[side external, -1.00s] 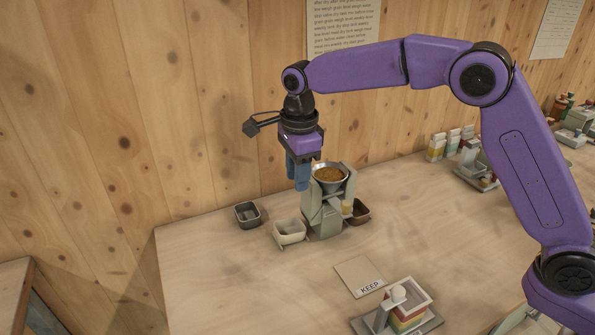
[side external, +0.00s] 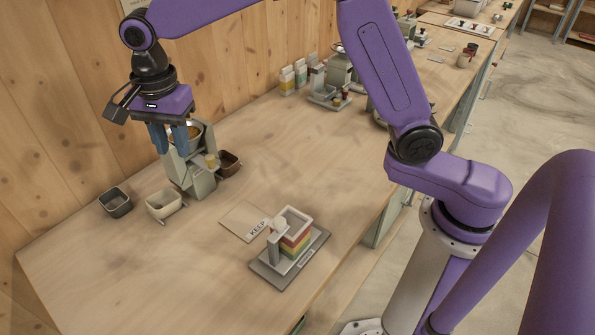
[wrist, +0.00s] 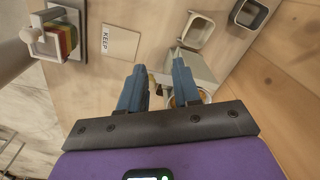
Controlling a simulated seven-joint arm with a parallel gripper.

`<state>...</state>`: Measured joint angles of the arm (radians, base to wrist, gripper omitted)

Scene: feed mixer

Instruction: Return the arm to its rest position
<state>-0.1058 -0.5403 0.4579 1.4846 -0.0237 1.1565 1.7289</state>
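My gripper (side external: 171,148) hangs pointing down at the feed mixer (side external: 190,172), at its upper left in the side view. Its two blue fingers are apart, with nothing held between them in the wrist view (wrist: 159,72). The mixer's round bowl (side external: 190,130) holds orange-brown feed and is partly hidden behind the fingers. My arm reaches over the bench from the right. Whether the fingers touch the mixer cannot be told.
A dark bin (side external: 115,203), a cream bin (side external: 164,204) and a brown bin (side external: 229,163) stand around the mixer. A KEEP card (side external: 243,218) and a stand with a coloured layered block (side external: 296,238) lie nearer. The wooden wall (side external: 60,120) is close behind.

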